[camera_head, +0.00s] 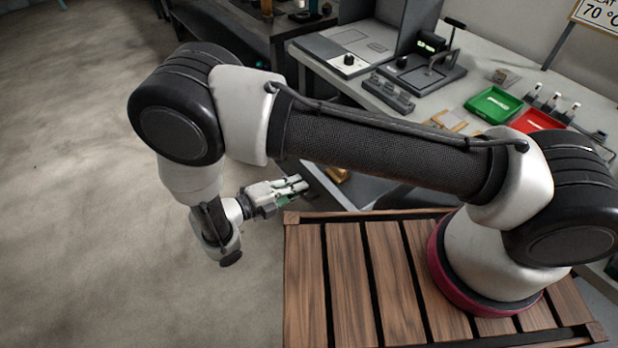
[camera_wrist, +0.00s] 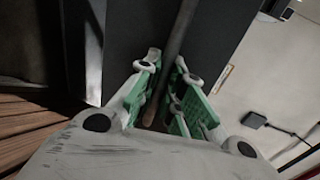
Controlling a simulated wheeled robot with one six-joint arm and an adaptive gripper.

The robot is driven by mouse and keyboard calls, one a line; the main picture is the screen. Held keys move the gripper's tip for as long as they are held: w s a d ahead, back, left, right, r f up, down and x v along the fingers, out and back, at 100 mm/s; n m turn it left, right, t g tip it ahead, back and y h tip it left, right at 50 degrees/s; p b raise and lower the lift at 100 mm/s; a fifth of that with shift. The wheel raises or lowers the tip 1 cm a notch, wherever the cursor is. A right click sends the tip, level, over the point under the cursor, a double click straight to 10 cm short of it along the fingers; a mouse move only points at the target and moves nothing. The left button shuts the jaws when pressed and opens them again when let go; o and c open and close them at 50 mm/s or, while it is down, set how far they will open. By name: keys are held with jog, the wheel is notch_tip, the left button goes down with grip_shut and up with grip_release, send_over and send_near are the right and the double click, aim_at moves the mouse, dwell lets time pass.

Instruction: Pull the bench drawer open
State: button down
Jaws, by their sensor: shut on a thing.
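My gripper (camera_head: 300,186) is low beside the front of the bench (camera_head: 350,95), left of the wooden slatted deck. In the wrist view its green-padded fingers (camera_wrist: 172,72) are on either side of a dark bar handle (camera_wrist: 181,30) and shut on it. Behind the bar is a dark grey panel (camera_wrist: 130,28), which looks like the drawer front. In the head view a pale edge (camera_head: 330,187) and a small yellowish block (camera_head: 338,174) show below the bench top, seemingly at a drawer standing out. My arm hides much of the bench front, so how far it is out is unclear.
On the bench stand a grey flat device (camera_head: 345,45), a green tray (camera_head: 493,105), a red tray (camera_head: 540,121) and small bottles. A dark table (camera_head: 250,25) is at the back. The concrete floor (camera_head: 90,200) on the left is clear.

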jog(key=shift+s+a, duration=0.4)
jog(key=shift+a, duration=0.15)
jog(key=c, duration=1.8)
grip_release()
jog(key=v, duration=1.2)
